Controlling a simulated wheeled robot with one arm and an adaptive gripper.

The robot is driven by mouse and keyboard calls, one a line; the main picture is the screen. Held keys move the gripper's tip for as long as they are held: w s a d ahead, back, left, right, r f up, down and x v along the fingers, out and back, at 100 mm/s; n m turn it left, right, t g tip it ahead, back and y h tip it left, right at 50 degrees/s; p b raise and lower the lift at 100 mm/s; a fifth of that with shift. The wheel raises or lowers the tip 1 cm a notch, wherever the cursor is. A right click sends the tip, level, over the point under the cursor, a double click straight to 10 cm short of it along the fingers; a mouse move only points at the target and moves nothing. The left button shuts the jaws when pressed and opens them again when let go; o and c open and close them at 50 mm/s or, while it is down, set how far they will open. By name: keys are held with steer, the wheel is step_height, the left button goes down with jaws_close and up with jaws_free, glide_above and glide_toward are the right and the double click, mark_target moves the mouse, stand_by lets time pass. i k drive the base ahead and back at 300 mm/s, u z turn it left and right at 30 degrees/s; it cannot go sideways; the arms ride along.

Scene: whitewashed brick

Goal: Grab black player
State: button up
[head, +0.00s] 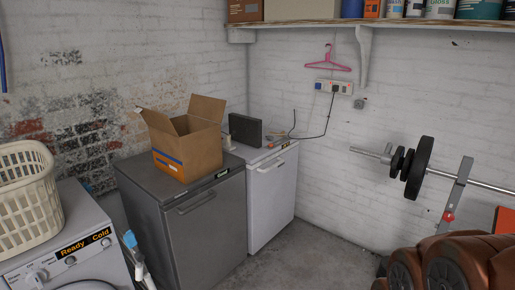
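A black box-shaped thing (246,130), which looks like the black player, stands on top of the white appliance (275,195) in the corner. It is behind and to the right of an open cardboard box (188,150), whose side hides part of the view next to it. A black cable (318,133) runs from near it up to the wall socket. My gripper is not in view in the head view.
The cardboard box stands on a grey appliance (165,196). A washing machine (65,250) with a cream basket (28,205) is at left. A barbell (418,168) and brown, rounded shapes (455,265) are at right. Grey floor (310,262) shows clear in the middle.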

mark_target(246, 130)
steer(key=i, duration=3.05)
steer(key=u, duration=1.2)
steer(key=i, duration=0.5)
steer(key=u, duration=0.05)
